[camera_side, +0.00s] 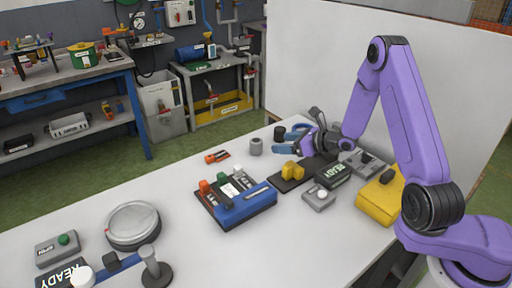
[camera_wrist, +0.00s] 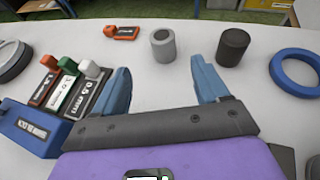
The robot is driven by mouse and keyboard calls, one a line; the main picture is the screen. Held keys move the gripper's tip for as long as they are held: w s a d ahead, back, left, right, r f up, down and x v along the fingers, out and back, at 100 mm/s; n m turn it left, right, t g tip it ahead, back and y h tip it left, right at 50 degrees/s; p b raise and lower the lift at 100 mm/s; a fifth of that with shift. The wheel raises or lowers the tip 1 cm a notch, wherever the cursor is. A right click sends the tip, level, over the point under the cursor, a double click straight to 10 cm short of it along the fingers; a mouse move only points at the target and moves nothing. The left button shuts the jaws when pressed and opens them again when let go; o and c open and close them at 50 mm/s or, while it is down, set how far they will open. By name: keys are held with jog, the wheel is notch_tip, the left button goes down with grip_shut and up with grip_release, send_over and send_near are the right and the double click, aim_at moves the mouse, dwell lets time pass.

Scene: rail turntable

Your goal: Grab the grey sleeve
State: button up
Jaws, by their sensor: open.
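The grey sleeve (camera_side: 256,147) is a short, light grey hollow cylinder standing upright on the white table. In the wrist view it stands (camera_wrist: 163,46) ahead of my gripper (camera_wrist: 160,66), in line with the gap between the two blue fingers. My gripper (camera_side: 289,143) is open and empty, to the right of the sleeve in the side view and apart from it. A dark sleeve (camera_wrist: 234,46) of similar shape stands to the right of the grey one in the wrist view.
A blue ring (camera_wrist: 296,72) lies at the right. A blue gauge block holder (camera_side: 246,207) with coloured handles stands at the left of my gripper. A small orange part (camera_wrist: 122,33) lies beyond it. Yellow and dark blocks (camera_side: 293,171) sit near my gripper.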

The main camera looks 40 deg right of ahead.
aim_at(260, 142)
jog(key=shift+r+x, duration=0.2)
jog(key=shift+x, duration=4.65)
jog(key=shift+w+d, duration=0.15)
jog(key=shift+d, duration=0.05)
jog(key=c, duration=1.3)
jog(key=shift+c, duration=0.3)
jog(key=shift+r, duration=0.15)
